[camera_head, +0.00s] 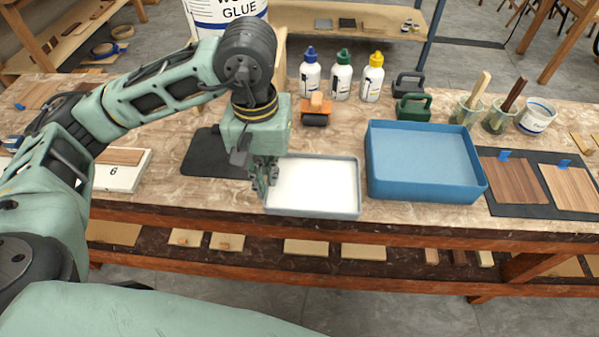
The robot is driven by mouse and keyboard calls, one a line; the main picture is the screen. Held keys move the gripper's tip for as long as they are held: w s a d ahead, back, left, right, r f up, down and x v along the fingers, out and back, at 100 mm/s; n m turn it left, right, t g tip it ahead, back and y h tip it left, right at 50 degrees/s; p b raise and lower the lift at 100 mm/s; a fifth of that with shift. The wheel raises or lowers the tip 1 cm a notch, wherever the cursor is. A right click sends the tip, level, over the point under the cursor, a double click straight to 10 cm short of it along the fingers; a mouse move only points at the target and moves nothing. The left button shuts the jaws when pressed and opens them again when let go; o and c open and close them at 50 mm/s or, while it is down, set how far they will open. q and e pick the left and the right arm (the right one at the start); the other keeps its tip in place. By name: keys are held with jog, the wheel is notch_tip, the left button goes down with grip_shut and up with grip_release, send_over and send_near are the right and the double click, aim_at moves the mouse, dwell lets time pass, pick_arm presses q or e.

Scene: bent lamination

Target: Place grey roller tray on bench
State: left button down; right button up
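The grey roller tray (359,190), shallow with a white inside, is at the front edge of the wooden bench (425,212). It looks level and lies on or just above the bench top; I cannot tell which. My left gripper (265,186) points down at the tray's left wall, with its fingers at the rim and hiding part of it. I cannot tell whether the fingers are closed on the rim or only around it. My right gripper is out of view.
A blue bin (425,190) stands close right of the tray. A small roller (316,112) and several glue bottles (341,78) are behind it. A dark mat (208,155) is left of the gripper. A black board with wood samples (535,205) lies far right.

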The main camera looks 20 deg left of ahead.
pick_arm(q)
jog(key=w+a+f, duration=0.1)
jog(key=w+f, duration=0.1)
jog(key=w, duration=0.1)
jog(key=w+a+f+p, duration=0.1)
jog(key=w+f, duration=0.1)
jog(key=w, duration=0.1)
jog(key=w+a+f+p, duration=0.1)
jog(key=w+f, duration=0.1)
jog(key=w, duration=0.2)
jog(key=shift+a+f, duration=0.15)
jog(key=shift+a, duration=0.1)
notch_tip(320, 180, down, 4)
jog(key=shift+r+p, duration=0.25)
jog(key=shift+p, duration=0.4)
jog(key=shift+w+f, duration=0.1)
jog(key=shift+f, duration=0.25)
jog(key=c, duration=2.5)
grip_release()
jog(key=shift+f, duration=0.15)
jog(key=o, duration=0.5)
